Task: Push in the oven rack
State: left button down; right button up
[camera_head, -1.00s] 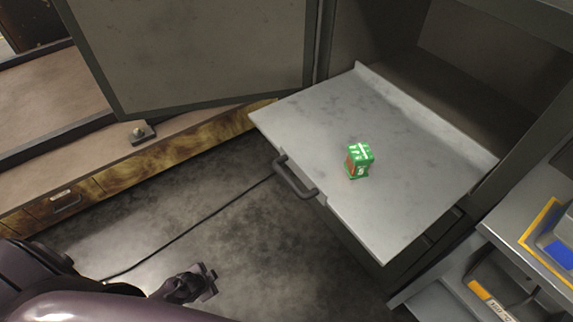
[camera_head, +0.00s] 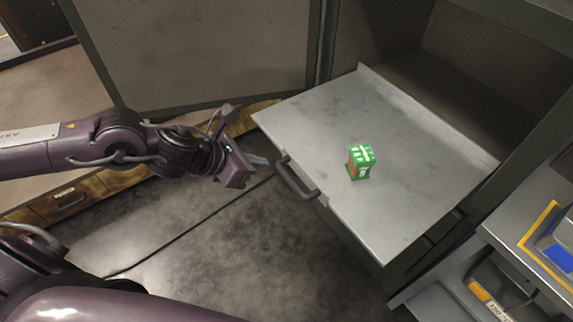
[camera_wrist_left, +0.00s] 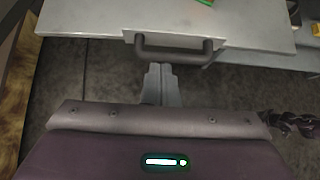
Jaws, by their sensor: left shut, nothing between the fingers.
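The oven rack (camera_head: 400,150) is a flat grey tray pulled out of the dark oven cavity (camera_head: 480,90). A dark handle (camera_head: 296,181) is on its front edge, and a small green box (camera_head: 361,161) stands on it. My left gripper (camera_head: 268,164) is shut and empty, just left of the handle in the head view. In the left wrist view the rack (camera_wrist_left: 235,20) and handle (camera_wrist_left: 174,50) lie just ahead of the closed fingertips (camera_wrist_left: 160,68). I cannot tell whether they touch. My right gripper is not in view.
A large grey door panel (camera_head: 200,50) stands open at the back left. A wooden drawer front (camera_head: 85,190) is below it at left. Metal shelves (camera_head: 520,230) with blue and yellow items are at right. A black cable crosses the floor (camera_head: 230,260).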

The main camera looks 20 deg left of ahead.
aim_at(297, 168)
pick_arm(q)
jog(key=shift+p+x, duration=0.6)
jog(key=shift+x, duration=4.4)
jog(key=shift+w, duration=0.1)
